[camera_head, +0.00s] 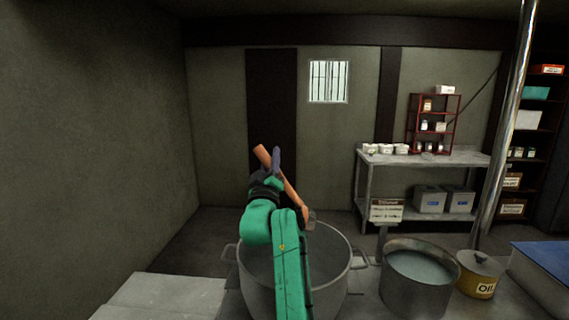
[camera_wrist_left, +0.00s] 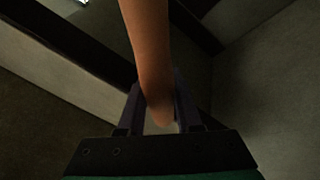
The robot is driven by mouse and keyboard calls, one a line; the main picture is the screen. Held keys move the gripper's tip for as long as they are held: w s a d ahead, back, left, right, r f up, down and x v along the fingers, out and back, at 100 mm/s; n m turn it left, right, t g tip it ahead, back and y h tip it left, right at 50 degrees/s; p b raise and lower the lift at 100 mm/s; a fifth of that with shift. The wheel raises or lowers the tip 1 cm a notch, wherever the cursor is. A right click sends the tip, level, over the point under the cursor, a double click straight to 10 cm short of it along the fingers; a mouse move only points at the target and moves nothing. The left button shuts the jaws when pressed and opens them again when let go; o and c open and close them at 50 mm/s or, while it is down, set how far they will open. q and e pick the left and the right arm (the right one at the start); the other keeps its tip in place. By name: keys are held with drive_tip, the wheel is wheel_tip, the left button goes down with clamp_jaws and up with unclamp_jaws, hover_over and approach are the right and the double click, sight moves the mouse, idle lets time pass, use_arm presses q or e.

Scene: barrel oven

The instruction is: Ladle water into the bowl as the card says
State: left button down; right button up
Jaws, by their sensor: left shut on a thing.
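My left gripper (camera_head: 276,160) is shut on the brown handle of the ladle (camera_head: 295,200), which slants down to the right. In the left wrist view, the handle (camera_wrist_left: 148,45) runs between the two dark fingers. The ladle's head (camera_head: 309,220) shows small and greyish over the big two-handled metal vessel, probably the bowl (camera_head: 347,268); whether it holds water is hidden by my arm and the angle. A metal pot of water (camera_head: 420,266) stands to the right. The card (camera_head: 387,210) stands upright behind; its text is too small to read. My right gripper is not in view.
A yellow lidded oil pot (camera_head: 479,280) stands right of the water pot, and a blue-topped box (camera_head: 545,265) at the right edge. A metal table (camera_head: 470,158) with white cups and a red rack is behind. A shiny pole (camera_head: 508,120) rises at right.

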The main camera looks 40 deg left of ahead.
use_arm(q)
drive_tip(key=s+a+f+n+g+y+b, duration=0.3)
drive_tip(key=f+n, duration=0.4)
drive_tip(key=n, duration=0.4)
drive_tip(key=shift+s+a+n+g+y, duration=0.3)
drive_tip(key=shift+s+a+g+y, duration=0.7)
drive_tip(key=shift+s+y, duration=0.3)
